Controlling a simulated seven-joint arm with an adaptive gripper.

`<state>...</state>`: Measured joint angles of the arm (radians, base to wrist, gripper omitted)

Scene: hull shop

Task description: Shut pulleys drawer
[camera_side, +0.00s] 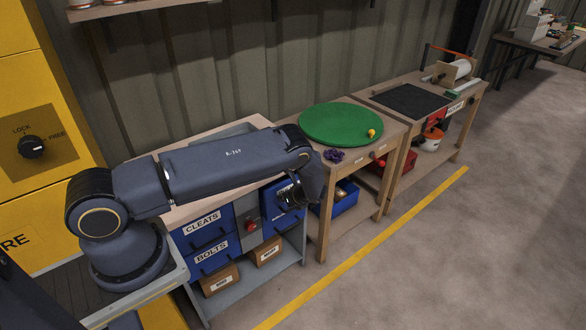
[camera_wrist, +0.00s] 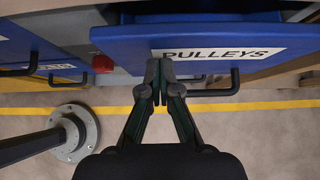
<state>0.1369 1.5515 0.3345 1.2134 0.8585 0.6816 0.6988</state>
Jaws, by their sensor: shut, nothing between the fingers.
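The pulleys drawer (camera_wrist: 120,45) has a blue front with a white PULLEYS label and a black bar handle (camera_wrist: 215,90). In the wrist view its front stands out from the bench, and a strip of dark blue interior shows behind its top edge, so it looks partly open. My gripper (camera_wrist: 160,85) is shut and empty, with its fingertips in front of the drawer face at the label's left end, left of the handle's middle. I cannot tell whether they touch the face. In the side view my gripper (camera_side: 298,198) hides much of the drawer (camera_side: 272,212).
Left of it are the blue cleats drawer (camera_side: 202,225) and bolts drawer (camera_side: 212,257), with a red knob (camera_side: 250,226) between. A bench with a green disc (camera_side: 342,124) stands to the right. The floor in front, with its yellow line (camera_side: 370,245), is clear.

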